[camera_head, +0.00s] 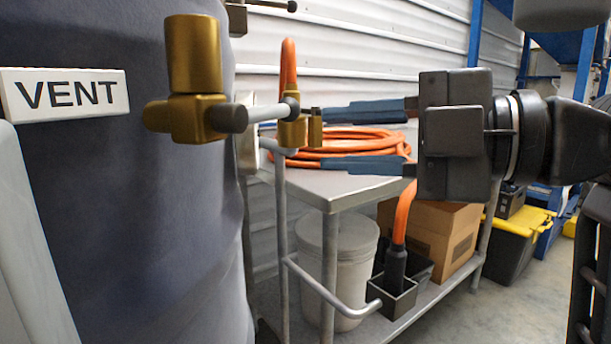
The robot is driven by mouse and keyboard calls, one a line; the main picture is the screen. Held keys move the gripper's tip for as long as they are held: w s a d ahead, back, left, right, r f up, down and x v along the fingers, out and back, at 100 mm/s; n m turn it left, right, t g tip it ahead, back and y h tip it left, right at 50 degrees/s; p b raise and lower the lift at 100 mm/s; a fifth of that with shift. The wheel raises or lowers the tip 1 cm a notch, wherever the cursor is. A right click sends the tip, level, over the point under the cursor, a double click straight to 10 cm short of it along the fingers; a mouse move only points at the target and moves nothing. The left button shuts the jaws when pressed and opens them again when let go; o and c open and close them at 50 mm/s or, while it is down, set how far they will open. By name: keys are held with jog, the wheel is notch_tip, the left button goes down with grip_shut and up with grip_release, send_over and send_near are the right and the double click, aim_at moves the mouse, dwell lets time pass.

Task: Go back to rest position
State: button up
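My gripper (318,140) reaches in from the right with its two dark fingers spread apart, one above the other. I see nothing held between them; the orange hose shows through the gap behind. The fingertips point left toward a brass fitting (293,132) on a pale rod. They are close to it, but I cannot tell whether they touch it. The rod leads left to a larger brass valve (194,75) on the dark hopper (140,210). A white VENT label (66,94) is on the left.
A metal cart (345,186) stands behind and below my gripper, with a coiled orange hose (345,139) on top. Its lower shelf holds a white bucket (350,265), a cardboard box (440,235) and a dark holder (393,297). Yellow-lidded bins (513,235) and blue racking stand at right.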

jog(key=d+f+m+t+h, duration=0.3)
jog(key=f+m+t, duration=0.1)
jog(key=f+m, duration=0.5)
jog(key=d+f+m+t+h, duration=0.2)
jog(key=f+m+t, duration=0.1)
jog(key=f+m, duration=0.55)
jog(key=s+d+f+m+h, duration=0.4)
jog(key=s+f, duration=0.3)
jog(key=f, duration=0.2)
jog(key=s+d+f+m+h, duration=0.35)
jog(key=s+f, duration=0.25)
jog(key=f, duration=0.2)
jog(key=s+d+f+m+h, duration=0.1)
jog(key=s+d+m+h, duration=0.2)
jog(key=s, duration=1.7)
notch_tip(320, 180, up, 18)
jog(key=p, duration=1.7)
jog(key=shift+s+d+f, duration=0.2)
jog(key=shift+s+f, duration=0.05)
jog(key=shift+s, duration=0.1)
